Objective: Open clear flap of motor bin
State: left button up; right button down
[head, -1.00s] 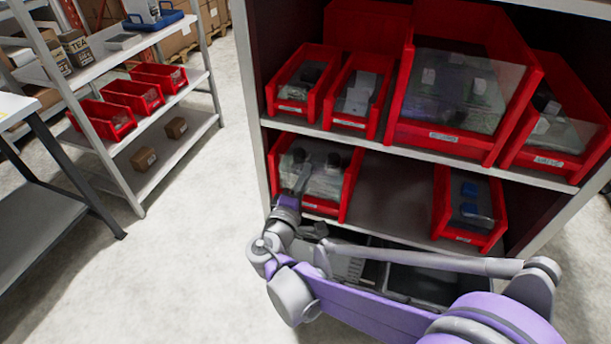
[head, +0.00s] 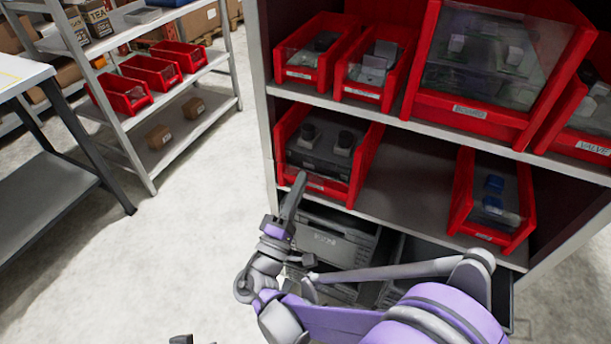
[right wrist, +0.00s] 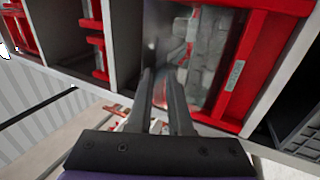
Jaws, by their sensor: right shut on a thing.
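The motor bin (head: 362,165) is the red bin at the left of the lower shelf, with dark motors inside. Its clear flap (head: 318,158) slopes across the front and looks down; its lower edge is partly hidden by my fingers. My right gripper (head: 299,179) is at the lower left front of this bin, shut on the flap's edge as far as I can see. In the right wrist view the fingers (right wrist: 162,72) reach up against the clear flap (right wrist: 200,45). At the bottom edge of the head view, small dark tips (head: 181,339) may be my left gripper.
Several red bins with clear flaps stand on the upper shelf (head: 420,125). Another bin (head: 525,205) with blue items stands right of a bare stretch of lower shelf. Dark grey crates (head: 335,240) lie below. Open floor (head: 190,240) is at left, before a side rack.

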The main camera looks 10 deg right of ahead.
jog(key=f, duration=0.1)
jog(key=f+b, duration=0.1)
jog(key=f, duration=0.1)
jog(key=f+b, duration=0.1)
jog(key=shift+s+a+f, duration=0.3)
jog(key=shift+s+a, duration=0.1)
jog(key=c, duration=1.3)
grip_release()
jog(key=shift+r, duration=0.2)
jog(key=o, duration=0.4)
jog(key=shift+r, duration=0.1)
jog(key=shift+s+a+f+b, duration=0.4)
jog(key=shift+s+f+b, duration=0.25)
jog(key=shift+f, duration=1.3)
jog(key=shift+s+a+f+b, duration=0.35)
jog(key=shift+s+f+b, duration=0.25)
jog(key=shift+f, duration=1.4)
jog(key=shift+s+a+f+b, duration=0.4)
jog(key=shift+s+f+b, duration=0.2)
jog(key=shift+f, duration=1.35)
